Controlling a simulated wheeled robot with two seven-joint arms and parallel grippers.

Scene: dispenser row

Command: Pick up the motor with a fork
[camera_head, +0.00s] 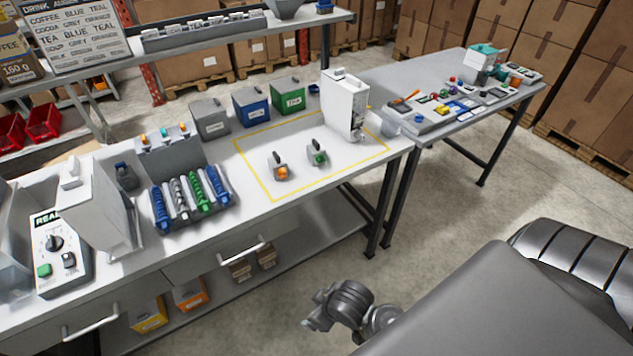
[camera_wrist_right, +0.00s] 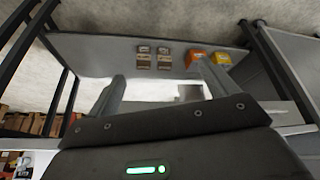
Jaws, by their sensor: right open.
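Two small grey pieces stand inside the yellow outline on the white workbench (camera_head: 215,245). One, with an orange part (camera_head: 280,172), is on the left; the other, with a green part (camera_head: 317,155), is just behind it to the right. They look like motors with a dark upright piece, but I cannot tell which has a fork. My right gripper (camera_wrist_right: 160,72) is open, its fingers apart and nothing between them. It faces the lower shelf, away from both pieces. In the head view my right arm shows low in front of the bench. My left gripper is not in view.
A rack of coloured coils (camera_head: 190,200) and grey, blue and green bins (camera_head: 290,97) stand on the bench. A white dispenser (camera_head: 345,105) stands at the outline's right. Orange (camera_head: 190,294) and yellow (camera_head: 149,314) boxes sit on the lower shelf. A second table (camera_head: 420,85) is at right.

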